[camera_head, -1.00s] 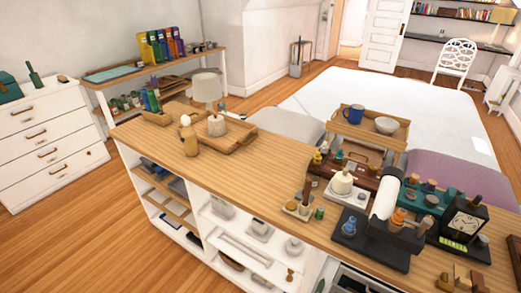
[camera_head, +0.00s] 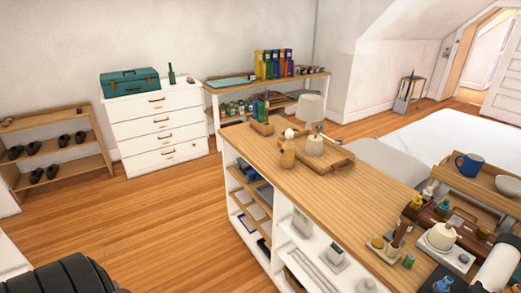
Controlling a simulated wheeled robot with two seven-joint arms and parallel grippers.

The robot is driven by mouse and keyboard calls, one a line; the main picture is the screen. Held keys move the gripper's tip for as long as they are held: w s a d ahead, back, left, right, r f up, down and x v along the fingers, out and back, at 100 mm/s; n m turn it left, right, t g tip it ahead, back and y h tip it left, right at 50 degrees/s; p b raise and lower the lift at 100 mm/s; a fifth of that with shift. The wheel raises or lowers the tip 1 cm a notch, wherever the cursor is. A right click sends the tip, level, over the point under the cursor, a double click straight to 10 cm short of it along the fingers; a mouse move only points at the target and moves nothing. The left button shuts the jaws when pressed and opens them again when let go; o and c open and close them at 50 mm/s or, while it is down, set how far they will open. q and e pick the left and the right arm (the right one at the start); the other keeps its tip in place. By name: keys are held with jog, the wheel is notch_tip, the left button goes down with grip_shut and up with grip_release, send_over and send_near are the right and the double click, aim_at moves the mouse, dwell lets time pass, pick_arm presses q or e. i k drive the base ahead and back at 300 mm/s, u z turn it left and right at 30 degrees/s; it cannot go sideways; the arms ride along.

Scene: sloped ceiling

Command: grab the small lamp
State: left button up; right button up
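The small lamp (camera_head: 311,108) has a pale cylindrical shade and a rounded light base (camera_head: 315,145). It stands upright on a wooden tray (camera_head: 336,158) near the far end of the long wooden counter (camera_head: 325,187). A tan wooden bottle-like object (camera_head: 287,151) stands just left of the lamp, and a small white round thing (camera_head: 289,133) is close behind it. A dark ribbed part at the bottom left looks like part of my own body. Neither gripper shows, so their state cannot be seen.
The counter's right part is crowded with a teapot (camera_head: 441,236), small bottles and a white cylinder (camera_head: 497,264). A white drawer chest (camera_head: 157,130) with a green toolbox (camera_head: 129,82) and a shoe rack (camera_head: 57,153) stand at the left. Wooden floor (camera_head: 170,215) is open left of the counter.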

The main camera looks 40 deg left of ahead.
aim_at(288, 158)
jog(key=u, duration=0.5)
jog(key=i, duration=0.8)
jog(key=z, duration=0.2)
